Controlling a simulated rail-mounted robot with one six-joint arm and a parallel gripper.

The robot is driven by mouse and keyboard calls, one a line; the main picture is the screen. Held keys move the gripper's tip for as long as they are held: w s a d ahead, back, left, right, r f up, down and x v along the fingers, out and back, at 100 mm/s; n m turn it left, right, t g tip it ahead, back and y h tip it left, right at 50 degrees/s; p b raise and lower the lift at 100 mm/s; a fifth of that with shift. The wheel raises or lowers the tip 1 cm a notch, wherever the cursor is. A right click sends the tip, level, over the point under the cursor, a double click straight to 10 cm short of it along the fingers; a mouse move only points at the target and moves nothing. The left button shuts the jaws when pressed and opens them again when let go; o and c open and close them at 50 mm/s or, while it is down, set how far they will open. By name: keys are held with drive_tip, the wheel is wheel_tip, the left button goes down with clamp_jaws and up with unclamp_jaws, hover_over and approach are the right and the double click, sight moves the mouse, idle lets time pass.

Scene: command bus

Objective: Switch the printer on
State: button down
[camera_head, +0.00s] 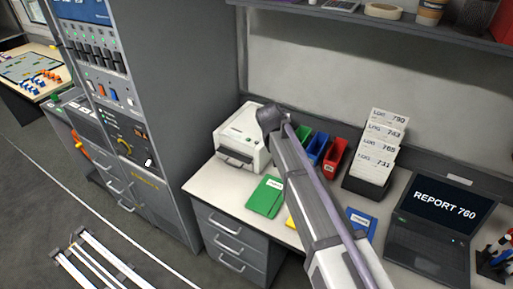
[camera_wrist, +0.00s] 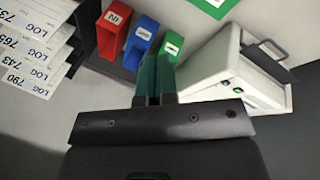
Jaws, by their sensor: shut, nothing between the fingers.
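The white printer (camera_head: 239,140) stands at the left end of the desk, with a dark slot and tray on its front. It also shows in the wrist view (camera_wrist: 207,62), tilted, right of the fingers, with small round buttons (camera_wrist: 231,87) on one face. My gripper (camera_wrist: 156,62) is shut and empty, its two dark green fingers side by side. The fingertips appear near the printer's edge in the wrist view; I cannot tell whether they touch it. In the head view my wrist is by the printer's right side, and the fingers are hidden.
Green, blue (camera_head: 318,149) and red (camera_head: 336,157) bins stand right of the printer. A rack of log cards (camera_head: 376,150) and a laptop (camera_head: 437,222) are farther right. A green folder (camera_head: 265,197) lies in front. A grey cabinet (camera_head: 178,110) stands left; a shelf (camera_head: 400,22) runs above.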

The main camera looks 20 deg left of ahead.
drive_tip(key=w+a+t+b, duration=0.1)
drive_tip(key=w+a, duration=0.2)
drive_tip(key=a, duration=0.3)
drive_tip(key=w+a+t, duration=0.1)
drive_tip(key=w+a, duration=0.3)
drive_tip(key=a, duration=0.2)
wheel_tip(320, 180, up, 2)
drive_tip(key=m+t+h, duration=0.1)
drive_tip(key=m+t, duration=0.1)
drive_tip(key=t, duration=0.1)
hover_over(255, 142)
drive_tip(key=shift+w+r, duration=0.1)
drive_tip(key=shift+w, duration=0.05)
wheel_tip(255, 142, down, 9)
drive_tip(key=b, duration=0.9)
idle(0.3)
drive_tip(key=shift+f+b, duration=0.4)
drive_tip(key=shift+b, duration=0.1)
